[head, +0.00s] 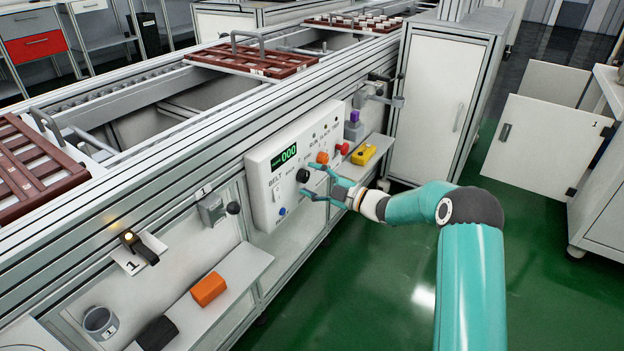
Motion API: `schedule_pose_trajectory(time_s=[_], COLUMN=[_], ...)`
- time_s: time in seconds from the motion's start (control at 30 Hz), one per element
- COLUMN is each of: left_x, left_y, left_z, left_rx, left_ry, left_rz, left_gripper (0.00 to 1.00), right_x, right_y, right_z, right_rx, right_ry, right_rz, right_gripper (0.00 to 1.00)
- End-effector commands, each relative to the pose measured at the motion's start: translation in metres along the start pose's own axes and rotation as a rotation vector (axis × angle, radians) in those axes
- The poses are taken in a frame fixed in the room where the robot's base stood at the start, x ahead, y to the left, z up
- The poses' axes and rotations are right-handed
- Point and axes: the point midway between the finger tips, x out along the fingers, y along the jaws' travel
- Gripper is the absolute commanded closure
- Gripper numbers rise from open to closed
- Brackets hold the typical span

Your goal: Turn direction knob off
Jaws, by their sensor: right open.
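A white control box (262,190) is mounted on the side of the conveyor frame, with a green "000" display (284,156) and printed labels too small to read fully. A black round knob (302,175) sits on its front face; I cannot make out which way it points. My right gripper (311,181) is open at the box, its teal fingers above and below the level of the black knob. I cannot tell whether they touch it. An orange button (322,158) and a red button (342,148) are to the right, and a small blue button (282,211) is lower left. My left gripper is not in view.
A yellow object (364,154) and a purple-topped bottle (353,127) stand on a shelf right of the box. An orange block (208,289) lies on the lower left shelf. A white cabinet (440,110) stands behind. The green floor (400,290) is clear.

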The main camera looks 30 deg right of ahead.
Motion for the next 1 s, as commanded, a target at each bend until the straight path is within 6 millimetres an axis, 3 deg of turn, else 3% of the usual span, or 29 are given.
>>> schedule_pose_trajectory(time_s=[0.4, 0.6, 1.0], left_x=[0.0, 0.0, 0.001], left_y=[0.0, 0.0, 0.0], left_z=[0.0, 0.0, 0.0], left_rx=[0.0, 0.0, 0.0], left_ry=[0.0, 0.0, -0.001], left_rz=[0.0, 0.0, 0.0], left_gripper=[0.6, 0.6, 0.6], right_x=[-0.075, -0.103, -0.112], right_y=[0.001, 0.0, -0.001], right_z=[0.003, 0.002, 0.002], right_rx=[0.0, 0.0, 0.0], right_ry=[-0.006, -0.004, -0.002], right_rz=[0.001, 0.0, -0.001], right_gripper=[0.36, 0.36, 0.36])
